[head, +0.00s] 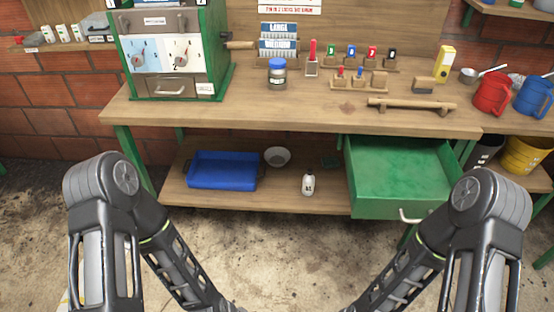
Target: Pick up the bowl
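Neither gripper is in view, and nothing of mine is near the bowl.
A green drawer (400,172) stands pulled out at the right, beneath the bench top (310,104). A small white bottle (308,184) stands in front of the bowl, to its right. The bench top overhangs the shelf. The floor (285,245) in front is clear.

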